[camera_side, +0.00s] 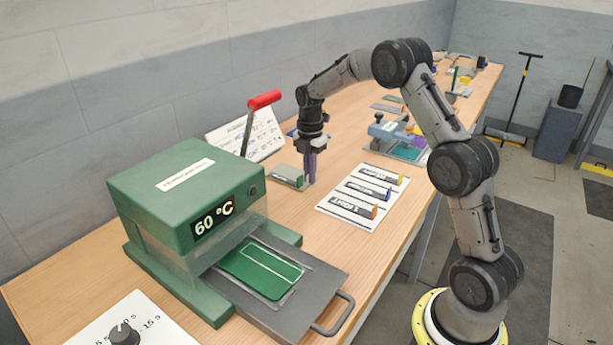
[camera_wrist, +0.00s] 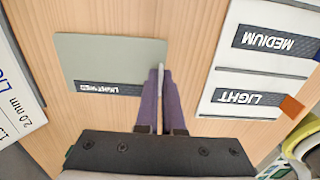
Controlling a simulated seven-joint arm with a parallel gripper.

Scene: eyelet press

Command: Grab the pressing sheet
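The pressing sheet (camera_wrist: 112,62) is a flat grey-green plate with a dark label reading "LIGHT" and more small print. It lies on the bench, and it also shows in the side view (camera_side: 284,174) between the press and the white card. My gripper (camera_side: 309,180) points straight down at the sheet's right end. In the wrist view my gripper's purple fingers (camera_wrist: 161,78) are close together, with a thin pale upright tab between them at the sheet's right edge. They appear shut on this tab. The fingers partly hide it.
A green press (camera_side: 185,190) reading 60 °C with a red lever stands at left, its handled tray (camera_side: 318,288) drawn out. A white card (camera_side: 362,197) with labelled strips lies right of my gripper. A blue-and-purple fixture (camera_side: 395,135) stands behind the card.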

